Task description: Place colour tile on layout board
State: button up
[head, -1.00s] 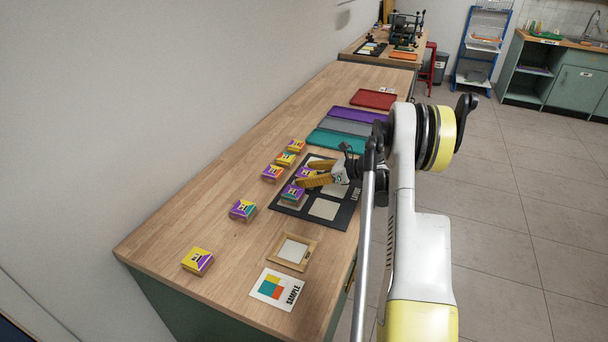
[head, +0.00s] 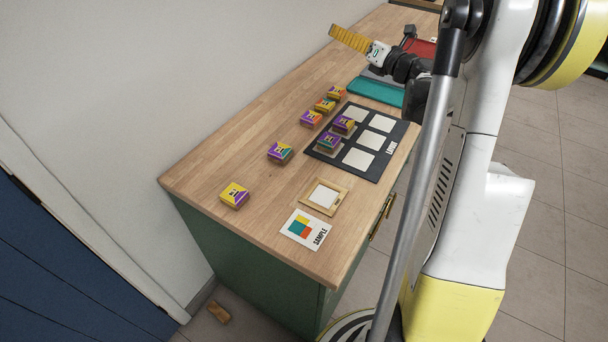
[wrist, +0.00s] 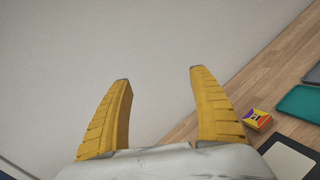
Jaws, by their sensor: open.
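The black layout board (head: 376,173) lies on the wooden bench with pale cells in two columns. My gripper (head: 332,31) is raised beyond the board's far end, towards the wall. In the wrist view my gripper (wrist: 160,76) has its yellow fingers wide apart with nothing between them. One tile (wrist: 257,119) shows beyond the right finger.
Several loose tiles lie left of the board, including a yellow one (head: 234,195) and a purple one (head: 279,152). A wooden frame (head: 338,207) and a sample card (head: 304,230) lie at the near end. A teal tray (head: 375,94) lies beyond the board. The wall borders the bench.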

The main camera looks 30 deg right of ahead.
jog(key=s+a+r+m+h, duration=0.2)
jog(key=a+r+m+h, duration=0.3)
jog(key=m, duration=0.4)
jog(key=s+a+r+m+h, duration=0.2)
jog(key=s+r+m+h, duration=0.15)
jog(key=r+m, duration=0.4)
jog(key=s+a+f+m+g+y, duration=0.5)
jog(key=s+a+f+m+g, duration=0.6)
jog(key=s+a+f+m, duration=0.5)
jog(key=s+a+f, duration=0.7)
jog(key=s+a, duration=0.1)
jog(key=s, duration=0.2)
jog(key=shift+s+a, duration=0.25)
jog(key=shift+s, duration=0.1)
